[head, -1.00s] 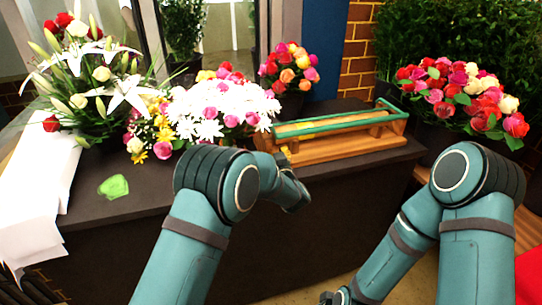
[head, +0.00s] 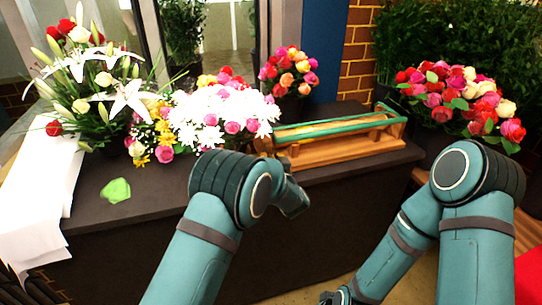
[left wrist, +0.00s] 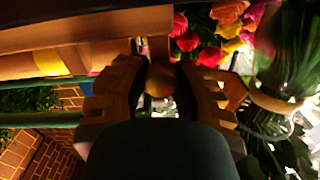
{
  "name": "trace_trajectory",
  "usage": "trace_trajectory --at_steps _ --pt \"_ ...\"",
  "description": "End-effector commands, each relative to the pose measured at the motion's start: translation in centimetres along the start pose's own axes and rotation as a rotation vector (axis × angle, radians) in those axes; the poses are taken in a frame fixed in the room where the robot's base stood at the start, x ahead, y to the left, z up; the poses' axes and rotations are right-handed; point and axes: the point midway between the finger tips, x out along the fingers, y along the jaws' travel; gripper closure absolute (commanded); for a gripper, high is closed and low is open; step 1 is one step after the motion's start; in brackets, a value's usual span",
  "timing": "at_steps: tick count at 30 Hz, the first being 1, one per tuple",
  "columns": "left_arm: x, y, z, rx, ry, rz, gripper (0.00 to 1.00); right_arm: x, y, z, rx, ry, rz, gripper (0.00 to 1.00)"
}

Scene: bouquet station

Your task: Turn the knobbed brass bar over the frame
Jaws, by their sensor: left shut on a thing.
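A wooden frame (head: 350,153) with green rails (head: 340,129) stands on the dark counter, right of the middle in the head view. My left arm reaches to its left end and hides the fingers there. In the left wrist view, my left gripper (left wrist: 158,92) has its two ridged fingers closed around a round brass-coloured knob (left wrist: 160,78). The rest of the brass bar cannot be made out clearly. My right gripper (head: 336,297) shows only as a dark bit at the bottom edge of the head view, low and away from the frame.
A large mixed bouquet (head: 215,118) stands just left of the frame, and a smaller rose bouquet (head: 289,72) behind it. Another rose bouquet (head: 460,98) is at the right. White paper (head: 40,195) and a green piece (head: 116,190) lie on the left. The counter's front left is mostly clear.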

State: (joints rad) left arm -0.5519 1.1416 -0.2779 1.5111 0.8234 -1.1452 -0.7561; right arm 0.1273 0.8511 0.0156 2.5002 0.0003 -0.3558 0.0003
Motion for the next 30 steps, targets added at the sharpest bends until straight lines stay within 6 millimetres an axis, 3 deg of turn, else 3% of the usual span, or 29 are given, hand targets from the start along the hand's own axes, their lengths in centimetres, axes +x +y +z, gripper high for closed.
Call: trace_trajectory --at_steps 15,30 --pt "-0.1 0.1 0.0 0.320 -0.002 0.001 1.00 -2.3 -0.9 0.2 0.002 -0.012 -0.001 1.00" --pt "-0.1 0.2 0.1 0.375 -0.002 0.001 1.00 -2.5 -0.9 0.3 0.002 -0.013 -0.001 1.00"
